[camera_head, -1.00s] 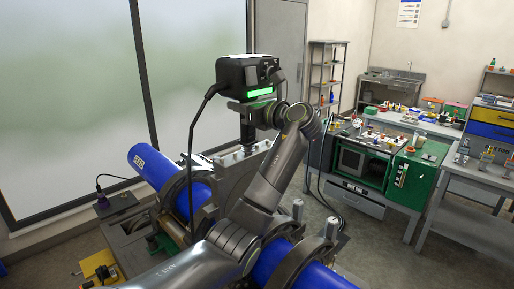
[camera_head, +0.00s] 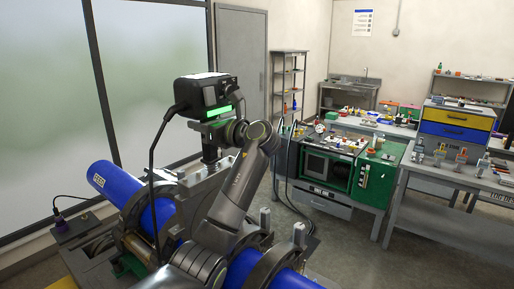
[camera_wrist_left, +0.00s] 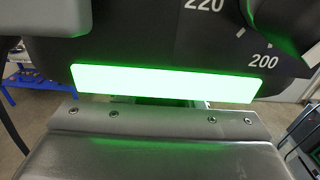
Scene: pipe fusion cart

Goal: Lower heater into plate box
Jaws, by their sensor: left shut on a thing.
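The heater (camera_head: 205,95) has a black head with a lit green strip and a dark cable, and stands upright above the blue pipe clamps. In the left wrist view its green strip (camera_wrist_left: 165,83), dial marks 200 and 220, and grey screwed plate (camera_wrist_left: 150,150) fill the picture. My left gripper (camera_head: 232,132) is shut on the heater just below its head; its fingertips are largely hidden. The heater's lower part is partly hidden by my arm and the clamps. I cannot tell for certain which thing is the plate box. My right gripper is out of view.
The blue pipe (camera_head: 120,184) lies in the fusion machine's grey clamps. To the right stands a green-sided cart (camera_head: 377,182) with a dark-fronted unit. A bench (camera_head: 450,180) with tools and a blue-yellow drawer box (camera_head: 455,124) is beyond. Open floor (camera_head: 345,240) lies in front.

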